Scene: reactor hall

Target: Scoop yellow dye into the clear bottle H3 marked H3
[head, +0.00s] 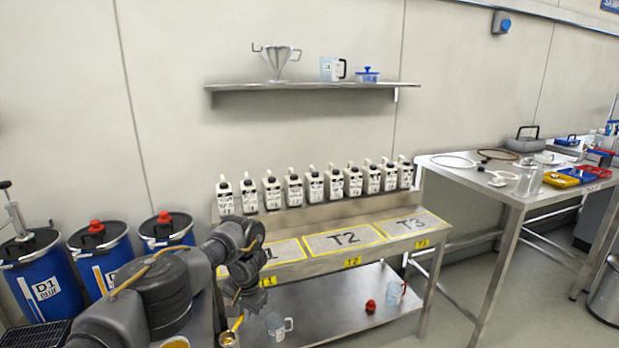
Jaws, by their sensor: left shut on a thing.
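My left gripper (234,303) points down at the left end of the steel bench and is shut on a scoop (228,337) with a yellow handle. The scoop's small bowl hangs low near the bottom edge; I cannot tell whether it holds dye. A round yellow patch (175,343), perhaps dye in a container, is cut off at the bottom edge, left of the scoop. A clear vessel (529,181) stands on the right table. No H3 mark is readable in this view, so I cannot tell which vessel is H3. My right gripper is out of view.
The steel bench (390,248) has marked areas T1, T2 and T3, with several white bottles (313,187) behind. Clear jugs and a red item (370,306) are on its lower shelf. Blue drums (103,258) stand left. A wall shelf (310,87) holds a funnel.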

